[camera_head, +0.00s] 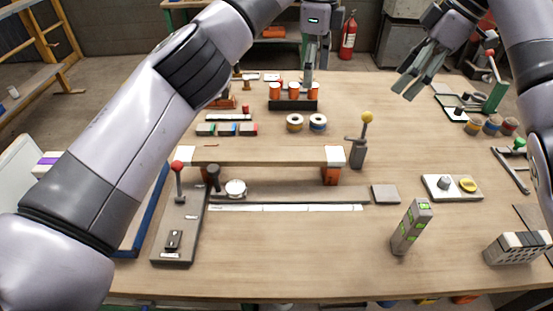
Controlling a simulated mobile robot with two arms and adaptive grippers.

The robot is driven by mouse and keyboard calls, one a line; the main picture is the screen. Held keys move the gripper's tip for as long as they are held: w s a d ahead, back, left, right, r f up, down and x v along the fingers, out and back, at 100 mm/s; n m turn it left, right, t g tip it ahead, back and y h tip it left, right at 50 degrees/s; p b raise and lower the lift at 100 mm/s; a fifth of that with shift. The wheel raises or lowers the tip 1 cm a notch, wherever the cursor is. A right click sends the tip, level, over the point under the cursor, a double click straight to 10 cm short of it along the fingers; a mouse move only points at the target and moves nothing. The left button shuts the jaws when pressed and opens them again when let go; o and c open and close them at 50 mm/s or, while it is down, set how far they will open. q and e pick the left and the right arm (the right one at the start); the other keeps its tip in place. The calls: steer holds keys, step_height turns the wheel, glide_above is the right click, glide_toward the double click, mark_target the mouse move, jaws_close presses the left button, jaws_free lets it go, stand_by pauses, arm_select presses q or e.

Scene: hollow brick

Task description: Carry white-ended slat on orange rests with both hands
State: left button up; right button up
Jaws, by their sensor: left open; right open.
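The white-ended slat (260,155) lies level across the middle of the wooden table. Its white ends show at left and right. The right orange rest (330,176) stands under its right end; the left rest is mostly hidden behind a dark knob and lever. My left gripper (308,80) points down beyond the slat, above the black holder with orange cups, its fingers seen nearly edge-on. It is open and apart from the slat. My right gripper (412,88) hangs open and empty at the upper right, beyond and right of the slat.
A yellow-knobbed lever (361,140) stands just right of the slat. A red-knobbed lever panel (180,225) is at its left end. Tape rolls (295,123) lie behind it. A grey-green block (411,227) and a hollow brick (517,247) stand front right. The front middle is clear.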

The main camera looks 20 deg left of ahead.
steer(key=shift+a+v, duration=0.15)
steer(key=shift+v, duration=1.05)
steer(key=shift+a+v, duration=0.15)
steer(key=shift+v, duration=1)
steer(key=shift+w+r, duration=0.1)
steer(key=shift+r, duration=0.05)
